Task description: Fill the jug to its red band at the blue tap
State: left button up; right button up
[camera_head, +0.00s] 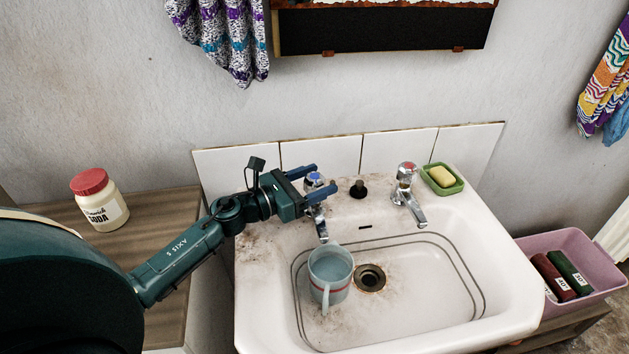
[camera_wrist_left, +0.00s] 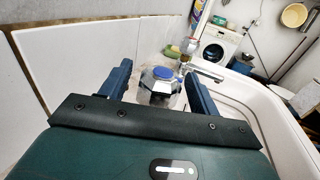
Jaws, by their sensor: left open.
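The jug (camera_head: 322,282), pale grey-blue with a red band and a handle toward me, stands upright in the sink basin. It is below the spout of the blue tap (camera_head: 314,180). The inside of the jug looks pale blue; I cannot tell its water level, and no stream shows clearly. My left gripper (camera_head: 325,177) is open at the blue tap, with its fingers on either side of the knob. In the left wrist view the blue-capped knob (camera_wrist_left: 163,74) sits between the two open fingers. My right gripper is not in view.
A red-capped tap (camera_head: 406,172) and a green dish with yellow soap (camera_head: 442,178) are on the sink's right back. A black plug (camera_head: 358,189) stands between the taps. The drain (camera_head: 370,278) is right of the jug. A soda jar (camera_head: 98,203) stands on the left counter; a pink bin (camera_head: 590,260) is at right.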

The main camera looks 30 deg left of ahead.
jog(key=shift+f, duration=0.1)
pick_arm(q)
jog(key=shift+s+a+f, duration=0.1)
jog(key=shift+s+a, duration=0.1)
jog(key=shift+s, duration=0.15)
jog(key=b+v, duration=0.2)
jog(key=v, duration=0.9)
jog(key=shift+s+a+b, duration=0.2)
jog(key=shift+b, duration=0.15)
jog(key=shift+s+a, duration=0.2)
jog(key=shift+s, duration=0.2)
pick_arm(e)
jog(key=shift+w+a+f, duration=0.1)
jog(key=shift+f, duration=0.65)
pick_arm(q)
jog(key=shift+w, duration=0.1)
